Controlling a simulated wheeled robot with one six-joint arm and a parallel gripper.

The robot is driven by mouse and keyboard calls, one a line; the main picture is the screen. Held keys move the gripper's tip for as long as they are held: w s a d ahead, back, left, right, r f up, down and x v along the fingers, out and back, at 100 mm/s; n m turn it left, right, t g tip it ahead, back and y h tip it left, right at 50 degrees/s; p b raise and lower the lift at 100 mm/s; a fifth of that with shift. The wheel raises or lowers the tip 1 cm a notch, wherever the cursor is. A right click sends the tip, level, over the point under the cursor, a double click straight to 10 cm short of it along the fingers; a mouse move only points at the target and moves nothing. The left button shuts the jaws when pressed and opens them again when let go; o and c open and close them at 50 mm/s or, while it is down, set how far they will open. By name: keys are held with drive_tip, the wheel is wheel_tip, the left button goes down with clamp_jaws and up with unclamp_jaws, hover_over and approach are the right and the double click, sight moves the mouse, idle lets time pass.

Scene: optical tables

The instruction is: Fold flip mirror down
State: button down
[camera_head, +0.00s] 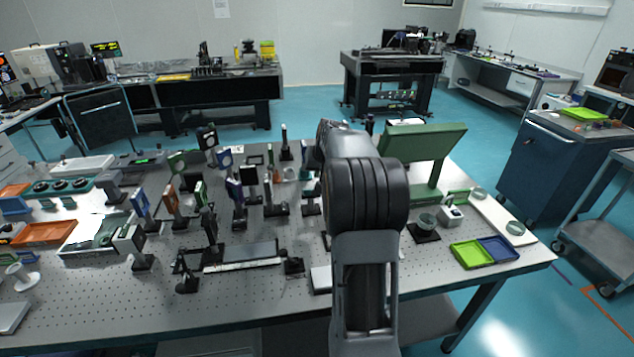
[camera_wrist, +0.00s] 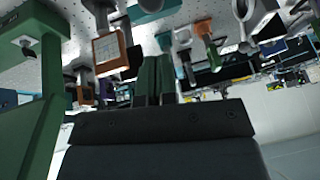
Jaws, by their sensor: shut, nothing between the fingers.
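My gripper (camera_wrist: 156,62) shows in the wrist view with its two dark fingers side by side, shut and empty. In the head view my own arm hides it. Several post-mounted optics stand beyond the fingers, and I cannot tell for sure which is the flip mirror. In the head view, blue-framed optics (camera_head: 235,190) stand on posts left of my arm.
The perforated optical table (camera_head: 240,300) is crowded left of my arm. A large green panel (camera_head: 425,143) stands to the right; a green part (camera_wrist: 40,95) fills the wrist view's left side. Green (camera_head: 470,254) and blue (camera_head: 499,249) trays lie near the right edge. The front strip is mostly clear.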

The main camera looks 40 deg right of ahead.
sight(313, 192)
drive_tip(key=shift+s+a+f, duration=0.15)
drive_tip(key=shift+a+f, duration=0.05)
drive_tip(key=shift+f, duration=0.45)
drive_tip(key=shift+s+a+f, duration=0.15)
drive_tip(key=shift+f, duration=0.45)
drive_tip(key=shift+s+a+f, duration=0.15)
drive_tip(key=shift+a+f, duration=0.05)
drive_tip(key=shift+f, duration=0.45)
